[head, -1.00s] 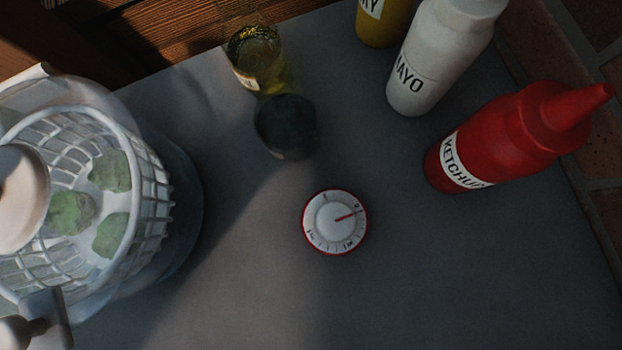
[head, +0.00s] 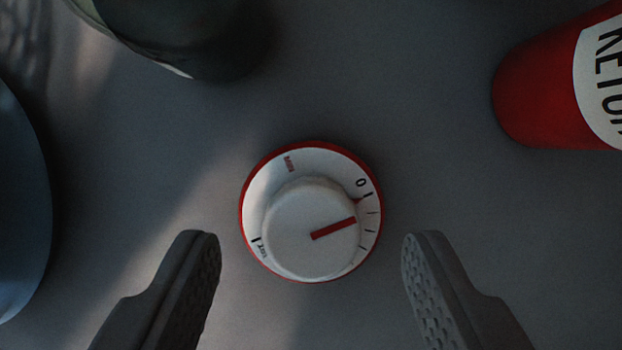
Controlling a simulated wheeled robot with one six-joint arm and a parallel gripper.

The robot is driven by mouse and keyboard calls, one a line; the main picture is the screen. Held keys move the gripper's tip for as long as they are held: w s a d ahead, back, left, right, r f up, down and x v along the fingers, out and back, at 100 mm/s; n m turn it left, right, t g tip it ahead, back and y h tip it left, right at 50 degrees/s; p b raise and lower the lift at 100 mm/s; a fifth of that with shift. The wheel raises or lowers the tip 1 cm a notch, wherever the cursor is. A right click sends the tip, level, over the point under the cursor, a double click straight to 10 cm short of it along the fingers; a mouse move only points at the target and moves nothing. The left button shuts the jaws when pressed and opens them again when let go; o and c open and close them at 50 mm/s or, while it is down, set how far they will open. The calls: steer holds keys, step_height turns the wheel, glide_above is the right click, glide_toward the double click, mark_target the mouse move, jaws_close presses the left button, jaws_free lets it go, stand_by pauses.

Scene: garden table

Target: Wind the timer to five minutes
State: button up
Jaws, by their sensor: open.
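The timer (head: 254,190) is a round white dial with a red rim, lying face up on the grey table. Its raised white knob (head: 290,245) carries a red pointer line that points right and slightly up. The line appears just below the 0 mark, near the first short tick; the raised knob makes the exact reading hard to tell. My gripper (head: 312,240) is open, with one dark finger to the left and one to the right of the timer in the picture. Neither finger appears to touch it. Part of the scale is hidden behind the knob.
A dark glass (head: 205,40) is at the upper left. The blue-grey edge of a rounded container (head: 18,200) shows at the far left. The tabletop (head: 440,180) around the timer is clear.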

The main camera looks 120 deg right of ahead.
mark_target(312, 229)
steer(key=shift+x, duration=1.05)
steer(key=c, duration=1)
steer(key=shift+o, duration=0.2)
steer(key=shift+m, duration=0.4)
steer(key=m, duration=0.2)
steer(key=m+t+h, duration=0.1)
steer(key=m, duration=0.1)
steer(key=shift+s+a+m+t, duration=0.15)
steer(key=shift+m+t, duration=0.15)
steer(key=m+h, duration=0.1)
steer(key=m, duration=0.2)
steer(key=m+h, duration=0.1)
steer(key=m, duration=0.2)
steer(key=shift+a+t+h, duration=0.1)
steer(key=shift+t+h, duration=0.3)
steer(key=shift+m, duration=0.3)
